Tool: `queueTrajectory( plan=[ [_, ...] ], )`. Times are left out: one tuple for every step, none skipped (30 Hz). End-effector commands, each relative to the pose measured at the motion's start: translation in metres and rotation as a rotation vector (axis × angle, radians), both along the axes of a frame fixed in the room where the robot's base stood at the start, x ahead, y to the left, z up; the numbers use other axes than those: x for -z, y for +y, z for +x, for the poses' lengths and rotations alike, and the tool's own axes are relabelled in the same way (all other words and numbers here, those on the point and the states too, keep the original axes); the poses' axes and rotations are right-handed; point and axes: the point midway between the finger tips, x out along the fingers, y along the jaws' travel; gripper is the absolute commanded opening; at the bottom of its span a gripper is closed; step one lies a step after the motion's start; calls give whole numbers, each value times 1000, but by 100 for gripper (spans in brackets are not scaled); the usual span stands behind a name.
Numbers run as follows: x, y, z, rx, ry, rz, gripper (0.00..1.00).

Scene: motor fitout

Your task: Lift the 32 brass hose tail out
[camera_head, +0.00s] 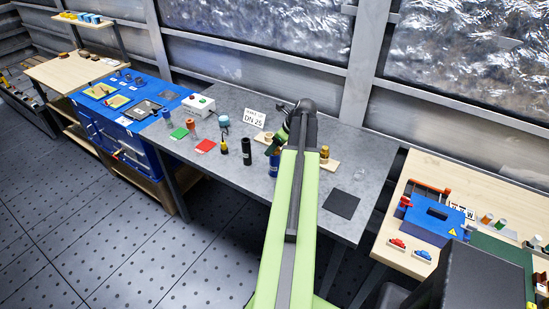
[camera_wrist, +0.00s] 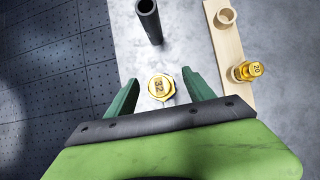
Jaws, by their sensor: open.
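The brass hose tail marked 32 (camera_wrist: 161,87) shows from above in the wrist view, its hex top facing the camera. My gripper (camera_wrist: 160,77) is open, with a green finger to the left of the tail and one to the right. There are visible gaps on both sides. What the tail sits in or on is hidden below it. In the head view my arm covers that spot, and I cannot make out the 32 tail there.
A wooden strip (camera_wrist: 228,45) bears a pale ring (camera_wrist: 226,17) and a brass fitting marked 20 (camera_wrist: 248,70), right of my gripper. A black tube (camera_wrist: 149,20) stands beyond. A blue cylinder (camera_head: 273,164) and a DN 25 sign (camera_head: 254,118) are on the grey bench.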

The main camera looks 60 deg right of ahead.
Motion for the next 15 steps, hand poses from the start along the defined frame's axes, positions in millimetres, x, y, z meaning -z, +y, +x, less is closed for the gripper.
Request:
queueTrajectory(
  plan=[
    [-2,0,0,0,0,0,62],
    [-2,0,0,0,0,0,62],
    [-2,0,0,0,0,0,60],
    [-2,0,0,0,0,0,56],
    [-2,0,0,0,0,0,52],
    [-2,0,0,0,0,0,47],
    [-2,0,0,0,0,0,43],
    [-2,0,0,0,0,0,39],
    [-2,0,0,0,0,1,34],
    [-2,0,0,0,0,1,30],
    [-2,0,0,-1,0,0,26],
    [-2,0,0,-1,0,0,21],
    [-2,0,0,-1,0,0,17],
    [-2,1,0,-1,0,0,13],
    [-2,1,0,-1,0,0,8]
  ],
)
